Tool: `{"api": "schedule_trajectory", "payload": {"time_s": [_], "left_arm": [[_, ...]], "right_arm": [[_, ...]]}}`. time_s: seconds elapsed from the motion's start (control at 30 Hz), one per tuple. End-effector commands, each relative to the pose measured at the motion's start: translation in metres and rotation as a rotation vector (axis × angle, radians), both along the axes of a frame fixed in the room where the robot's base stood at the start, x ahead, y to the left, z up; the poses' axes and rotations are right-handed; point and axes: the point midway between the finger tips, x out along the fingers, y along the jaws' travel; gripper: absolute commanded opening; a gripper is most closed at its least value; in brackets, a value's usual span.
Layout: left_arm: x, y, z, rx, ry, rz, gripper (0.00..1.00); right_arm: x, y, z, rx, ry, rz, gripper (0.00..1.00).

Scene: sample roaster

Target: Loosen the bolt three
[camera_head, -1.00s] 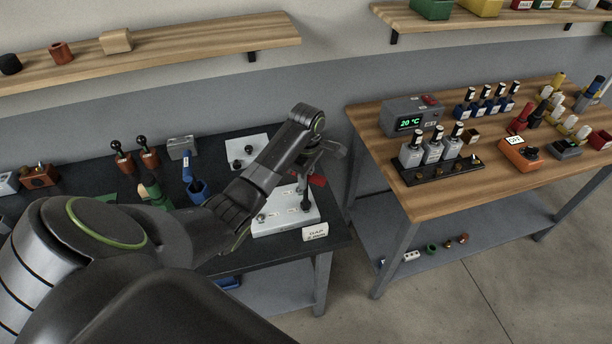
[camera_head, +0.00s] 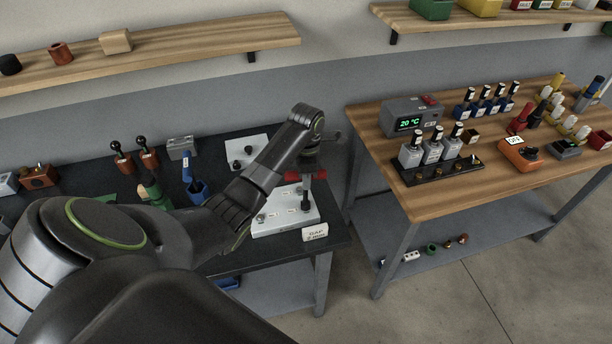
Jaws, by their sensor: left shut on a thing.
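A white block (camera_head: 288,223) with bolts stands at the front right corner of the dark bench. One bolt (camera_head: 261,217) shows at its left front; the arm hides part of the block. My left gripper (camera_head: 309,168) points down above the block's right side. It is shut on a tool with a red crossbar (camera_head: 319,175) and a dark shaft (camera_head: 305,198). The shaft stands about upright over the block's right part. I cannot read the bolt numbers or tell exactly how the tool's tip meets the bolt. My right gripper is not in view.
A card (camera_head: 315,232) reading like "GAP 2 mm" stands at the block's front right. A white plate with dark knobs (camera_head: 235,150) lies behind. A blue tool in a cup (camera_head: 194,184) stands left of the arm. A wooden table (camera_head: 420,203) with instruments stands to the right.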

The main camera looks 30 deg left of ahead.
Motion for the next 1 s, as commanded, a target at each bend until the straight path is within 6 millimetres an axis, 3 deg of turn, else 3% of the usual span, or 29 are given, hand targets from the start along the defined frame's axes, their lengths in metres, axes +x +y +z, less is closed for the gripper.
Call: {"api": "schedule_trajectory", "payload": {"time_s": [0.37, 0.63, 1.0], "left_arm": [[0.000, 0.000, 0.003, 0.000, -0.001, -0.013, 0.00], [0.000, 0.000, 0.021, 0.000, -0.002, -0.012, 0.00], [0.000, 0.000, 0.033, 0.000, 0.000, -0.012, 0.00]], "right_arm": [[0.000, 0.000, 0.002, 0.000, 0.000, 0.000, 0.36], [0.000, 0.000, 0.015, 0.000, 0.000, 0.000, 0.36], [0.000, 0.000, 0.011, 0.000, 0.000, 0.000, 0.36]]}}
